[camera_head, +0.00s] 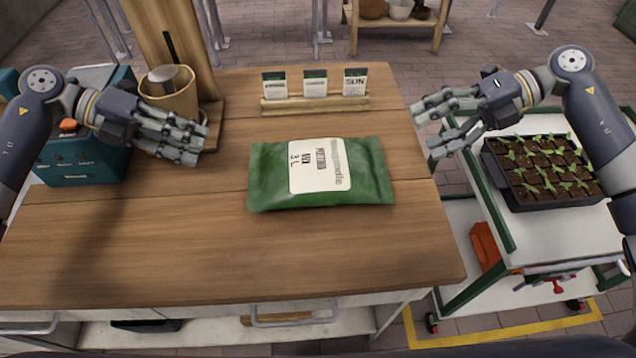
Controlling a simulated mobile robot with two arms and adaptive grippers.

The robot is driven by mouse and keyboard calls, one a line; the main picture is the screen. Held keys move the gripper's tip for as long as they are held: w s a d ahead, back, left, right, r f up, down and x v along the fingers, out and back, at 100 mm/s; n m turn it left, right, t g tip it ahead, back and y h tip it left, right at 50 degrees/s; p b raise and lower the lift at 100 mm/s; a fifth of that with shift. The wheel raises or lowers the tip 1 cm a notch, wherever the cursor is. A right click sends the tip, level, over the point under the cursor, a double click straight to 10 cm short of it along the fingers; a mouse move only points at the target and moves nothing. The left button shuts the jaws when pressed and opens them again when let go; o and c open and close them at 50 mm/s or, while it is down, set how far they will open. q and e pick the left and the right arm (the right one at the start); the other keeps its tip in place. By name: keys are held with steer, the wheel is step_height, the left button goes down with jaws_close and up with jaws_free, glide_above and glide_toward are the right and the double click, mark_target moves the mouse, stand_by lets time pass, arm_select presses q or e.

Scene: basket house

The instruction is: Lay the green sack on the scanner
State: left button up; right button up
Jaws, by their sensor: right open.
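The green sack (368,172) lies flat on the wooden table, with a white printed label facing up. My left gripper (196,145) is over the left part of the table, apart from the sack; its fingers point right and hold nothing that I can see, but their opening is unclear. My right gripper (424,125) is open and empty by the table's right edge, to the upper right of the sack and apart from it. I cannot make out a scanner for certain in this view.
A wooden holder (315,104) with three seed packets stands behind the sack. A tan pot (170,98) and a teal box (82,160) are at the left. A seedling tray (545,205) sits on a cart at the right. The table's front is clear.

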mark_target(252, 169)
arm_select(q)
steer(key=shift+f, duration=0.5)
arm_select(e)
steer(key=shift+f, duration=0.55)
arm_select(q)
steer(key=x, duration=1)
steer(key=shift+d+f, duration=0.2)
steer(key=shift+d, duration=0.15)
arm_select(e)
steer(key=x, duration=1.1)
steer(key=shift+r, duration=0.1)
arm_select(q)
steer(key=shift+c, duration=0.3)
arm_select(e)
steer(key=shift+c, duration=0.3)
